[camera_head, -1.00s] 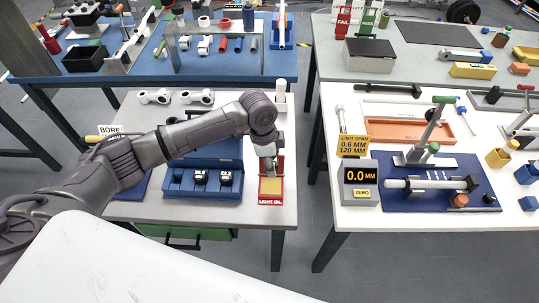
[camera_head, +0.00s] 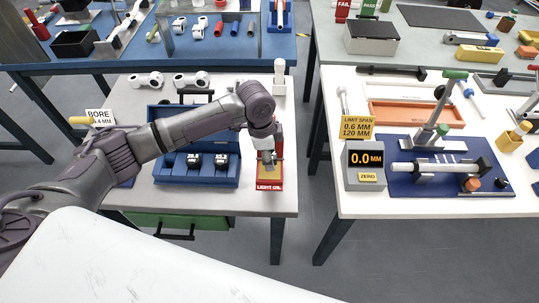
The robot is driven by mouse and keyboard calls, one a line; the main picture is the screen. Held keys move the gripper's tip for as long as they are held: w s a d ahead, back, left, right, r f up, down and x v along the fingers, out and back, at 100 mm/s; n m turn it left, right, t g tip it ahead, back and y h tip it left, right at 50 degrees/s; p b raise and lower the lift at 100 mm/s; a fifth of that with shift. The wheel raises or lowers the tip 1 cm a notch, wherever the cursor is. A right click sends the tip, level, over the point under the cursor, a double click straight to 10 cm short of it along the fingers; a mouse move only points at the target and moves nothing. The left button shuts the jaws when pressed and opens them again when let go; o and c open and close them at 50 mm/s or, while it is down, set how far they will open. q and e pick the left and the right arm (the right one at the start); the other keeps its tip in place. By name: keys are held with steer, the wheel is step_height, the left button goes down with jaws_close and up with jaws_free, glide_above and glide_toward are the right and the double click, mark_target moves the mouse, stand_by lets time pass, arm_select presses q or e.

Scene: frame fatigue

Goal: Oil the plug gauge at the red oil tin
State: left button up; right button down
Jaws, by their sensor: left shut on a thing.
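The red oil tin (camera_head: 269,186), labelled LIGHT OIL, sits at the front right of the white-topped table, with a yellowish pad inside its red rim. My left gripper (camera_head: 268,154) points down right over the tin. It is shut on a small grey piece, which I take to be the plug gauge; fingers and arm hide most of it. I cannot tell whether it touches the pad. The open blue case (camera_head: 196,178) left of the tin holds black-and-white gauges. My right gripper is not in view.
A BORE sign (camera_head: 100,117) and a yellow handle (camera_head: 80,121) stand left of the case. A white bottle (camera_head: 279,75) stands behind the tin. The right table holds a 0.0 MM display (camera_head: 365,159) and a blue mat (camera_head: 440,190).

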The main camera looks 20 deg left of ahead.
mark_target(273, 156)
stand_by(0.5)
arm_select(q)
steer(key=shift+f, duration=0.5)
stand_by(0.5)
stand_by(1.3)
steer(key=shift+s+f, duration=0.1)
stand_by(0.7)
step_height(273, 156, up, 7)
steer(key=p, duration=0.8)
stand_by(0.8)
